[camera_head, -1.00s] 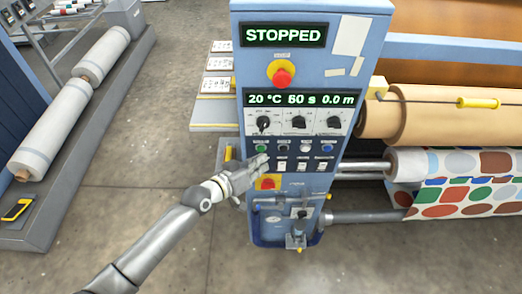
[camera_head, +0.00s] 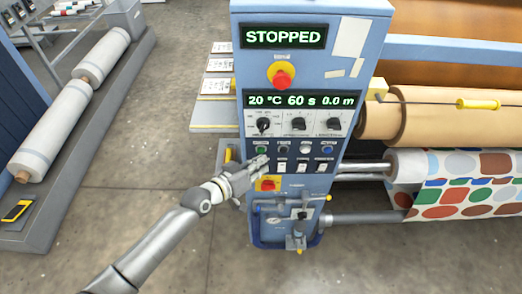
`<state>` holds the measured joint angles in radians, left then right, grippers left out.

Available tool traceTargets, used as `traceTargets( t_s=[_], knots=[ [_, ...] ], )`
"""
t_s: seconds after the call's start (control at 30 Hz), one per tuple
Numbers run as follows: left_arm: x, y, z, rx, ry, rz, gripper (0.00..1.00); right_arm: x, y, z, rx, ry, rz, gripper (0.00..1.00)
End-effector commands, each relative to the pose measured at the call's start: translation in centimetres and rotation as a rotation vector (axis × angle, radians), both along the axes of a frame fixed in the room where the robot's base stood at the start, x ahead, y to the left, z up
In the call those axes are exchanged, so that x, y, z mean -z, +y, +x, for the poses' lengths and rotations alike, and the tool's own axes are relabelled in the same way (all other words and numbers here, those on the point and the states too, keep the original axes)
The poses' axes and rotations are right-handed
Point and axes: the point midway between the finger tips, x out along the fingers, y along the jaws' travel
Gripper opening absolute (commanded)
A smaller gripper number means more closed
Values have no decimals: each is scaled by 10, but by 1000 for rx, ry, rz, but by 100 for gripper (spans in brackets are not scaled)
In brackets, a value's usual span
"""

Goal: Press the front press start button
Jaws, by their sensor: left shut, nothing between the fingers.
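The blue control panel (camera_head: 345,120) of the press stands in the middle, and its top display (camera_head: 283,36) reads STOPPED. Below the dials is a row of small round buttons: a green button (camera_head: 261,149) at the left, dark and white ones, and a blue button (camera_head: 327,149) at the right. I cannot read their labels. My left gripper (camera_head: 262,163) is shut and empty. Its fingertips show just below the green button, over the left end of the switch row. I cannot tell whether they touch the panel. My right gripper is out of view.
A red emergency button (camera_head: 282,78) sits on the upper panel. A red switch on a yellow plate (camera_head: 268,185) is just below my gripper. Brown rollers (camera_head: 440,110) and a dotted fabric roll (camera_head: 450,165) lie right of the panel.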

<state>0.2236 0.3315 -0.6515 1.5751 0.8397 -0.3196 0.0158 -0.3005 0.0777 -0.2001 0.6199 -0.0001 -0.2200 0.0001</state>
Motion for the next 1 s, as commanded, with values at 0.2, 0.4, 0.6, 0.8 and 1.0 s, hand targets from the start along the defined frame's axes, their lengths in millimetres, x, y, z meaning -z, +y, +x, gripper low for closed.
traceTargets(
  t_s=[0.2, 0.4, 0.6, 0.8, 1.0],
  knots=[
    [0, 0, 0, 0, 0, 0, 0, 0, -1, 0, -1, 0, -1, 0],
    [1, 0, 6, 0, -1, 0, 0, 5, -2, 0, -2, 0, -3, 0],
    [0, 0, 9, 0, 0, 0, 0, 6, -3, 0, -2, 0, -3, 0],
    [0, 0, 9, 0, 0, 0, 0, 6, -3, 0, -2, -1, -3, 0],
    [0, 0, 10, 0, 0, 0, 0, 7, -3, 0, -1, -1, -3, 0]
  ],
)
